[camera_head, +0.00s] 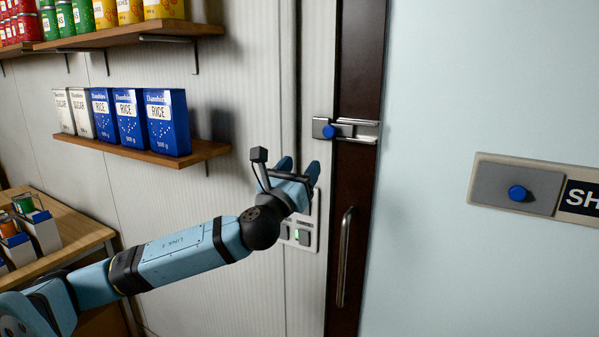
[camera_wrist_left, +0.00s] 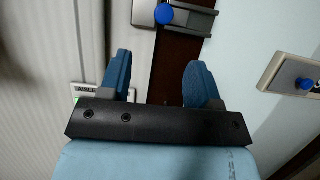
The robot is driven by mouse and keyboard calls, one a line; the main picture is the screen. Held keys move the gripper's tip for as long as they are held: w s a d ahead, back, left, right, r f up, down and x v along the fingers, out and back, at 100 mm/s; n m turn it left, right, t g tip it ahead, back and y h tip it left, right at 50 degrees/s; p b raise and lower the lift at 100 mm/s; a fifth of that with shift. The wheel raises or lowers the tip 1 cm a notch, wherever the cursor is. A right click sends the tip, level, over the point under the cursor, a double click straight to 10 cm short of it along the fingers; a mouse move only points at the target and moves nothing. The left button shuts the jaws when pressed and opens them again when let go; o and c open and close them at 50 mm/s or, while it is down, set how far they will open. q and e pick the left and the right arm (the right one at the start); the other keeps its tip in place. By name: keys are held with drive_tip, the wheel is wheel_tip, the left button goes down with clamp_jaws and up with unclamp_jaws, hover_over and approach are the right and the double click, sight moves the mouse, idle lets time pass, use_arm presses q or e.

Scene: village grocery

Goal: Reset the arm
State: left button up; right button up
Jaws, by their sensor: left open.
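My left arm comes in from the left in the head view, and its blue gripper (camera_head: 299,168) is raised in front of the wall beside the dark door frame. In the left wrist view the two blue fingers of the left gripper (camera_wrist_left: 158,80) stand wide apart with nothing between them. A switch plate (camera_head: 303,232) with a green-lit switch is on the wall just below and partly behind the gripper. A metal latch with a blue knob (camera_head: 329,131) is to the gripper's upper right, apart from it. My right gripper is in neither view.
A vertical door handle (camera_head: 344,257) is to the right of the gripper. A grey panel with a blue button (camera_head: 516,193) is on the pale wall at right. A wooden shelf (camera_head: 205,152) with rice and sugar boxes is at left, above a wooden table (camera_head: 75,237).

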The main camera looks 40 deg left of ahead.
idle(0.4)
use_arm(q)
drive_tip(key=s+d+f+n+g+h+p, duration=0.1)
drive_tip(key=d+f+n+g+h, duration=0.2)
drive_tip(key=f, duration=0.7)
drive_tip(key=s+d+f+n+g, duration=0.1)
drive_tip(key=d+f+n, duration=0.3)
drive_tip(key=f, duration=0.6)
drive_tip(key=s+d+f+n+g+h+p, duration=0.1)
drive_tip(key=d+f+n+g+h, duration=0.3)
drive_tip(key=f, duration=0.6)
drive_tip(key=s+d+f+n+g, duration=0.1)
drive_tip(key=s+d+f+n, duration=0.6)
drive_tip(key=s+f+n, duration=0.2)
drive_tip(key=s+d+f+n+g+h+p, duration=0.1)
drive_tip(key=s+d+f+n+g, duration=0.1)
drive_tip(key=s+d+f+n, duration=0.5)
drive_tip(key=s+f+n, duration=0.3)
drive_tip(key=s+f, duration=0.1)
drive_tip(key=s, duration=0.1)
drive_tip(key=shift+f+h, duration=0.25)
drive_tip(key=shift+h, duration=0.05)
drive_tip(key=shift+w, duration=0.1)
